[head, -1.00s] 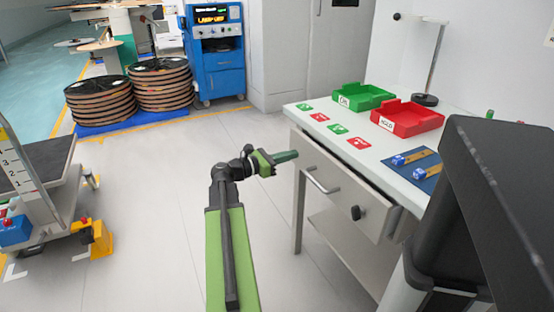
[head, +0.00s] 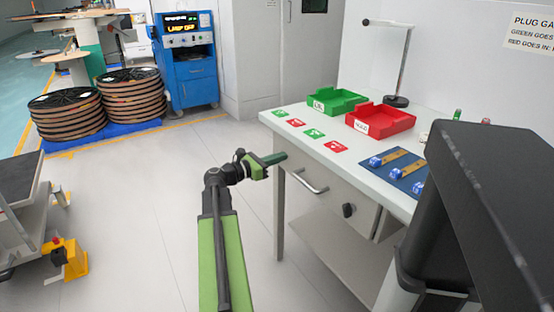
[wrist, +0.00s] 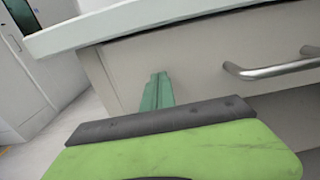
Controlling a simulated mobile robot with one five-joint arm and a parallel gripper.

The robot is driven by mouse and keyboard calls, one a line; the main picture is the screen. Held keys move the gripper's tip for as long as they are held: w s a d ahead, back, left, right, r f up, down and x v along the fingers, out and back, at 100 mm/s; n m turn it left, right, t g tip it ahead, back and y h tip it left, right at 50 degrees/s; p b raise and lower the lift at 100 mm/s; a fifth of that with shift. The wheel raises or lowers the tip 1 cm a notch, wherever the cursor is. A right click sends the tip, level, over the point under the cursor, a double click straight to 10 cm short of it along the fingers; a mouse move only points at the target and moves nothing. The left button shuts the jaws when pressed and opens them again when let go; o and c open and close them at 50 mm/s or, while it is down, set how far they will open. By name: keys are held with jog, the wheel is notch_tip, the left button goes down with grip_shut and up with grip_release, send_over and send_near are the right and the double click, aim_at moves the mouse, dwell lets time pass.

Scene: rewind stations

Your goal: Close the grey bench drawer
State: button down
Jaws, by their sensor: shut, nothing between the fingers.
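The grey bench drawer (head: 325,195) is under the white bench top, with a metal bar handle (head: 311,182) and a dark knob (head: 348,210). Its right end appears to stand out a little from the bench; how far it is open is hard to tell. My gripper (head: 280,157) is at the drawer's left end, just below the bench top. In the wrist view its green fingers (wrist: 158,92) are together and empty, pointing at the drawer front (wrist: 200,65), left of the handle (wrist: 270,70). Whether they touch it is unclear.
The bench top (head: 282,118) carries a green tray (head: 338,101), a red tray (head: 385,119) and a blue mat (head: 405,172). A black bin-like body (head: 490,190) blocks the right foreground. Floor left of the bench is clear, with a cart (head: 25,205) farther left.

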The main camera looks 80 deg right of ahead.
jog(key=shift+s+d+r, duration=0.1)
jog(key=shift+s, duration=0.35)
jog(key=v, duration=1.4)
jog(key=shift+w, duration=0.55)
jog(key=shift+w, duration=0.1)
